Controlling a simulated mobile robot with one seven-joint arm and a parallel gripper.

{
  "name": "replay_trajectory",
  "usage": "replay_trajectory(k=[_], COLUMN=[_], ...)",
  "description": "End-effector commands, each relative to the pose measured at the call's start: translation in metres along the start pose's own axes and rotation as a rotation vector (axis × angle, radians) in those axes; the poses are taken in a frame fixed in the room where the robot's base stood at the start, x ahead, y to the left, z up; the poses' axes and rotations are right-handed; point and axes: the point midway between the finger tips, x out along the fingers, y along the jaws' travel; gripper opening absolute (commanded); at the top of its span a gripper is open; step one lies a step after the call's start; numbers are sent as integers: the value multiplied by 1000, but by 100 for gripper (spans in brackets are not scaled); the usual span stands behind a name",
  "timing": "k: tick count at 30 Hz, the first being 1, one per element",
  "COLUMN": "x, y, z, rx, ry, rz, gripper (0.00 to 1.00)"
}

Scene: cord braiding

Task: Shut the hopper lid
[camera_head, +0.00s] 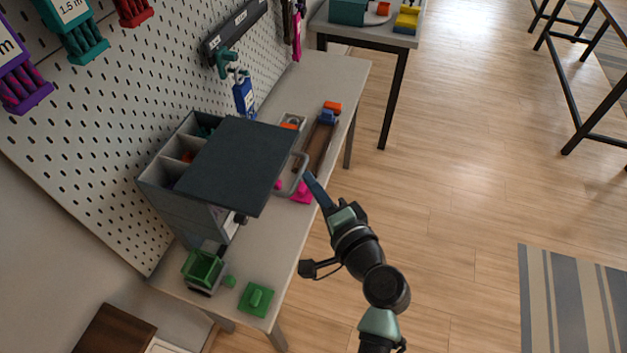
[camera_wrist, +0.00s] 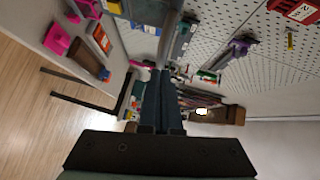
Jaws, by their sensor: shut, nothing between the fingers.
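The hopper (camera_head: 172,205) is a blue-grey box on the bench against the pegboard. Its dark lid (camera_head: 238,160) stands open at a slant, and the divided compartments show beside it at the left. A grey loop handle (camera_head: 299,183) shows at the lid's right edge. My gripper (camera_head: 308,178) is shut and empty, with its blue fingertips close to the handle; I cannot tell whether they touch. In the wrist view, the closed fingers (camera_wrist: 161,78) point away from the camera. The hopper's far inside is hidden by the lid.
A green bin (camera_head: 203,268) and a green block on a plate (camera_head: 256,298) sit at the bench's near end. A brown tray (camera_head: 320,140) with blue and orange pieces lies beyond the lid. Spools and tools hang on the pegboard (camera_head: 110,110).

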Motion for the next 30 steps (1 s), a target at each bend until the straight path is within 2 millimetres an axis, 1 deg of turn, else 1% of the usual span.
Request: replay_trajectory(k=[8,11,18,21,24,30], x=[3,15,57,69,74,76], y=[-1,-4,-18,-22,-22,-23], z=[3,15,57,68,73,76], rx=[0,0,0,0,1,1], ry=[-2,-6,-7,-5,-3,-7], rz=[0,0,0,-1,0,0], gripper=[0,0,0,0,0,0])
